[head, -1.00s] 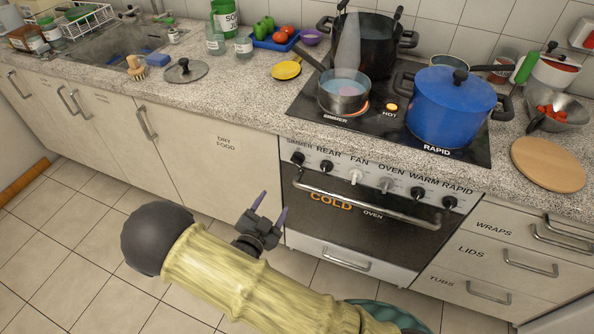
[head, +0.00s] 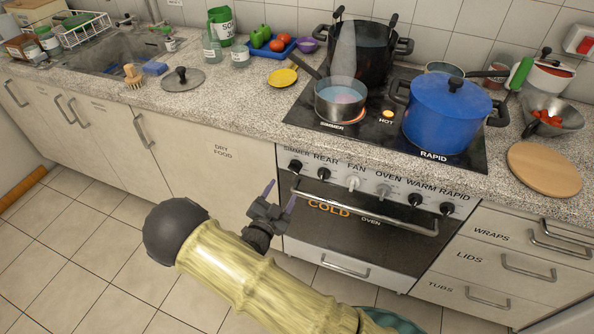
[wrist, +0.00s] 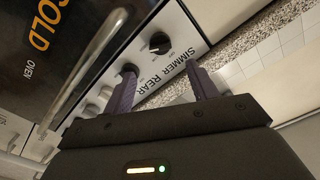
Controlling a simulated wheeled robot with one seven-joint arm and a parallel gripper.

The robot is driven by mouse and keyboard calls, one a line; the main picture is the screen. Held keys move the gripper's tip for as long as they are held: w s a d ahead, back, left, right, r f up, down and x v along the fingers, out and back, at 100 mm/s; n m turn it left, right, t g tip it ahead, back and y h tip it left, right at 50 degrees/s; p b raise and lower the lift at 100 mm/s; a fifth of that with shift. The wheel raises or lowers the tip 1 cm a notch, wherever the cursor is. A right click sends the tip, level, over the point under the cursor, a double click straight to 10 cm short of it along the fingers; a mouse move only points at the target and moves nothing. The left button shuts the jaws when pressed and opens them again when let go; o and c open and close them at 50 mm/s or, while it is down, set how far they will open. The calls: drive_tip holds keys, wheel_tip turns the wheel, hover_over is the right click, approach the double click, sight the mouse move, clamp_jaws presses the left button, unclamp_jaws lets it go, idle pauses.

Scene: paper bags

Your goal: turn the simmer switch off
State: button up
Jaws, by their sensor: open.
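The simmer switch (head: 295,166) is the black knob at the left end of the stove's control panel, under the SIMMER label. In the wrist view the simmer switch (wrist: 160,42) shows beyond the fingertips, between their lines; its setting is too small to tell. My gripper (head: 280,194) is open and empty, in front of the stove's left edge and a little below the knob, apart from it. In the wrist view my gripper's (wrist: 161,75) left finger overlaps the rear knob (wrist: 128,70). The simmer burner (head: 352,124) glows orange under a steaming small pan (head: 341,103).
The oven handle (head: 365,209) runs across the oven door just below the knobs. More knobs, such as the fan knob (head: 353,184), continue to the right. A blue pot (head: 446,118) stands on the rapid burner.

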sight(294, 171)
drive_tip(key=x, duration=0.9)
drive_tip(key=shift+w+d, duration=0.1)
drive_tip(key=shift+w, duration=0.1)
